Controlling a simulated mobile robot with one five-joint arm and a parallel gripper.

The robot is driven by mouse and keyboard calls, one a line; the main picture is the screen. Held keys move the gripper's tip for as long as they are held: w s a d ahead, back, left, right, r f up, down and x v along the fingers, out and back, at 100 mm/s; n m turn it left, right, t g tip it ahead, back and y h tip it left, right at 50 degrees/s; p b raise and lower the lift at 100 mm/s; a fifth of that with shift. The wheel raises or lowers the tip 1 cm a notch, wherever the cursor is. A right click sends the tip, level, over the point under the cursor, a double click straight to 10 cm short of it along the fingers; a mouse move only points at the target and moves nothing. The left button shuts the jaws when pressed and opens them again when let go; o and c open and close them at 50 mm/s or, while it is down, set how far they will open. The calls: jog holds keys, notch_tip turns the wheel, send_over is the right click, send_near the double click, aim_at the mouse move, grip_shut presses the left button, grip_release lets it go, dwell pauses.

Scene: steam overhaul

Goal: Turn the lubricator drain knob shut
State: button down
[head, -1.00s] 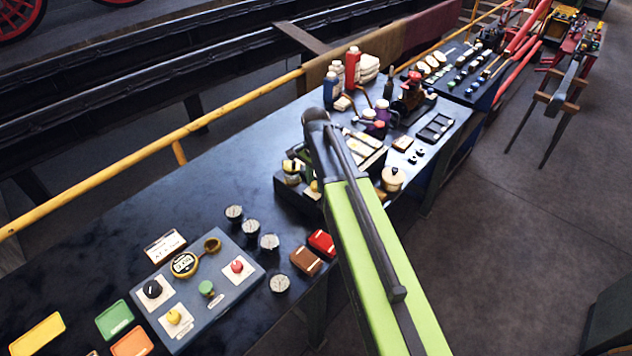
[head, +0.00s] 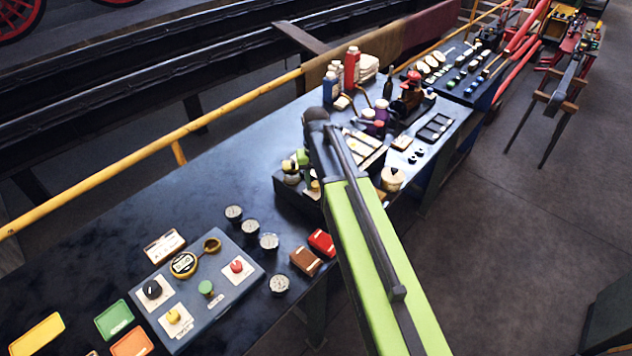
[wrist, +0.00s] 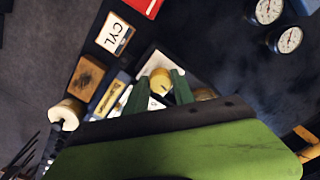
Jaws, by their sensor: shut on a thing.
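In the wrist view the two green fingers of my gripper (wrist: 160,77) stand on either side of a round, pale yellow knob (wrist: 160,83) and are shut on it. The knob sits by a whitish plate, and I take it for the drain knob. No marking on the knob can be read. The fingers partly cover its sides. In the head view my green and grey arm reaches over the bench to a dark unit, where a bit of green (head: 303,157) shows beside the arm. The fingertips and the held knob are not clear there.
A "CYL" card (wrist: 115,33), a brown block (wrist: 86,78) and a cream pot (wrist: 66,113) are close by in the wrist view. Round gauges (head: 269,241) and a grey panel with knobs (head: 240,286) lie on the bench (head: 225,175). A yellow rail (head: 130,177) runs behind.

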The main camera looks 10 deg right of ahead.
aim_at(316, 183)
jog(key=shift+w+n, duration=0.1)
jog(key=shift+n, duration=1.1)
jog(key=c, duration=1.1)
grip_release()
jog(key=shift+o, duration=0.2)
notch_tip(316, 183, up, 17)
jog(key=p, duration=1.7)
jog(key=shift+r, duration=0.2)
